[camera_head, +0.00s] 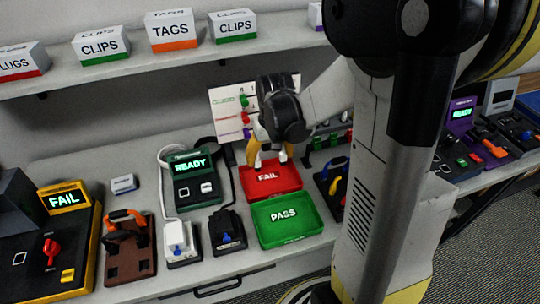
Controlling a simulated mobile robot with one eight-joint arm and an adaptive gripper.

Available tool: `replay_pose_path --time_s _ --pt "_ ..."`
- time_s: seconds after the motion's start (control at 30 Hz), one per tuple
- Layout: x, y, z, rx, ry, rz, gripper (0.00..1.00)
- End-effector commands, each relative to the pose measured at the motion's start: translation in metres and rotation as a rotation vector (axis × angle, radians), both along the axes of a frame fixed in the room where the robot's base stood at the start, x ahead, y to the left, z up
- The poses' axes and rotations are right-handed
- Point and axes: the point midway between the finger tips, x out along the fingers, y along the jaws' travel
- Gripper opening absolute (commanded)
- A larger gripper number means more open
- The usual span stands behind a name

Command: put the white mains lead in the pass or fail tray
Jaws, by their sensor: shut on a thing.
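My gripper (268,158) points down over the back edge of the red FAIL tray (288,183). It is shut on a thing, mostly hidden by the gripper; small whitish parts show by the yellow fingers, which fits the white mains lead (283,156). I cannot make out its full shape or whether it touches the tray. The green PASS tray (310,230) lies directly in front of the FAIL tray and looks empty.
A dark green tester (196,186) reading READY stands left of the trays, with a white socket block (182,243) and a black one (227,231) in front. A yellow-edged FAIL unit (70,240) and brown stand (130,262) are further left. A shelf with labelled boxes (171,30) runs above.

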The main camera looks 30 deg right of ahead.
Motion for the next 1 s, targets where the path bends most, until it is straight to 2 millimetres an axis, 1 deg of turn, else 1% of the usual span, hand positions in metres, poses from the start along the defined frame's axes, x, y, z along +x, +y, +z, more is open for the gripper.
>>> replay_pose_path --time_s 0.5,0.63,1.0 --pt "0.000 0.000 -0.047 0.000 0.000 0.000 0.51" --pt "0.000 0.000 -0.051 0.000 0.000 0.000 0.51" --pt "0.000 0.000 -0.050 0.000 0.000 0.000 0.51"
